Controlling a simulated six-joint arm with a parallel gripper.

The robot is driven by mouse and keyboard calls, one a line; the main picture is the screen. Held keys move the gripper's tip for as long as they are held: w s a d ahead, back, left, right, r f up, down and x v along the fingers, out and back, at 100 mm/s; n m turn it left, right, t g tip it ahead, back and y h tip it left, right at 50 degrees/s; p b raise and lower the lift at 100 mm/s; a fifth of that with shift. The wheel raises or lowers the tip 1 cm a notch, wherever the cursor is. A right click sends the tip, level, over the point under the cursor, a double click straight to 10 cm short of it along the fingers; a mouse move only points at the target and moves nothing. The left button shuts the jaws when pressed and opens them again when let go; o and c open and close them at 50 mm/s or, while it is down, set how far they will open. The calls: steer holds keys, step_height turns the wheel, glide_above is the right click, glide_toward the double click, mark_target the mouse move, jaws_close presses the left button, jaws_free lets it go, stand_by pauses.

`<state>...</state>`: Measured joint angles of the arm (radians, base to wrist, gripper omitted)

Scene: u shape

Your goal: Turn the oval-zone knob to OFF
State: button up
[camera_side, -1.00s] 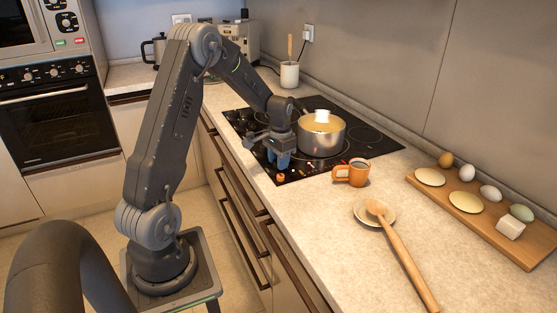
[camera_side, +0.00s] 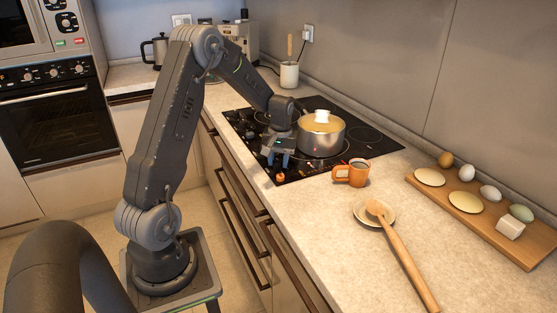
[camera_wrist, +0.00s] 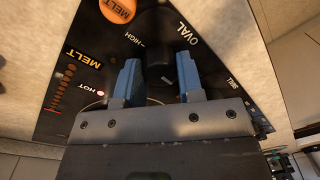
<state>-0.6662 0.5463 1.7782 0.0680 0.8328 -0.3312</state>
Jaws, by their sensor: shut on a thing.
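The oval-zone knob (camera_wrist: 160,68) is black and sits on the black control panel beside the white word OVAL. The word HIGH is printed near it, to its upper left in the wrist view. My gripper (camera_wrist: 159,75) has blue fingers on either side of this knob and is shut on it. In the side view my gripper (camera_side: 277,161) is down at the near front edge of the black cooktop (camera_side: 372,140). The knob is hidden there by the fingers.
A steel pot (camera_side: 322,141) stands on the cooktop just right of my gripper.

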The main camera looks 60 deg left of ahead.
mark_target(281, 161)
stand_by(0.3)
steer(key=o, duration=0.9)
steer(key=r, duration=1.3)
steer(key=shift+w+d+r, duration=0.2)
steer(key=shift+w+r, duration=0.1)
steer(key=shift+r, duration=0.1)
